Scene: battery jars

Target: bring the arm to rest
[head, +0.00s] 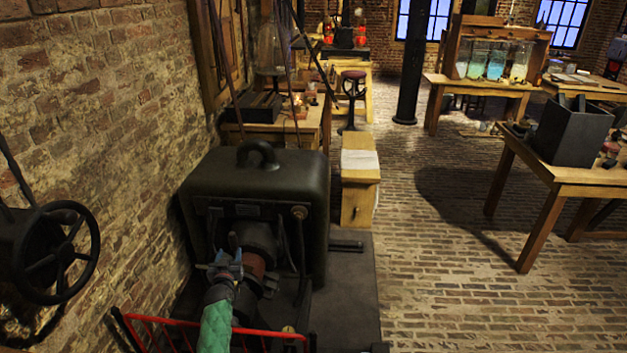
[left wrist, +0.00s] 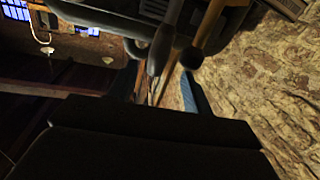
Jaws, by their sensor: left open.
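My left arm, in a green sleeve (head: 215,328), comes in from the bottom of the head view. My left gripper (head: 226,258) is at its end, open, in front of a dark machine with a rounded housing (head: 265,185). I cannot tell whether it touches the machine. In the left wrist view the two fingers of the left gripper (left wrist: 164,88) stand apart, and I see nothing held between them. Dark rods or cables pass beyond them. My right gripper is in neither view.
A black handwheel (head: 68,250) is at the left by the brick wall. A red rail (head: 160,328) crosses low in front. A bench (head: 360,185) stands behind the machine. Glass jars (head: 495,62) stand on a far table. The brick floor (head: 440,270) to the right is clear.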

